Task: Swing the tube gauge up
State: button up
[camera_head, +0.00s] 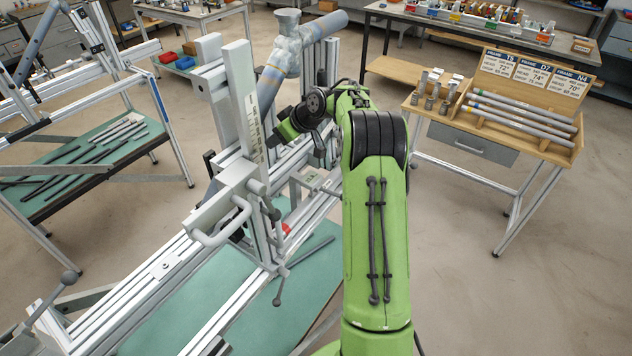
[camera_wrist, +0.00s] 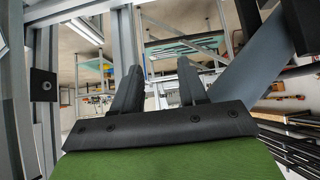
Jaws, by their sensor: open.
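The frame jig (camera_head: 160,264) is built of light metal rails above a green table. I cannot tell for certain which part is the tube gauge. My gripper (camera_wrist: 157,82) is open and empty, with a gap between its dark fingers. In the wrist view a grey-blue bar (camera_wrist: 247,88) slants at its right. In the head view my arm partly hides the gripper and jig.
Jig rails stand close around my gripper. A grey bent handle (camera_head: 226,228) sticks out from the jig's near side. A wooden stand (camera_head: 525,105) with several tubes and labelled cards is at the right. The floor between it and my arm is clear.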

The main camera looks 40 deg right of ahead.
jog(key=p+v, duration=0.1)
jog(key=v, duration=0.6)
dwell(0.3)
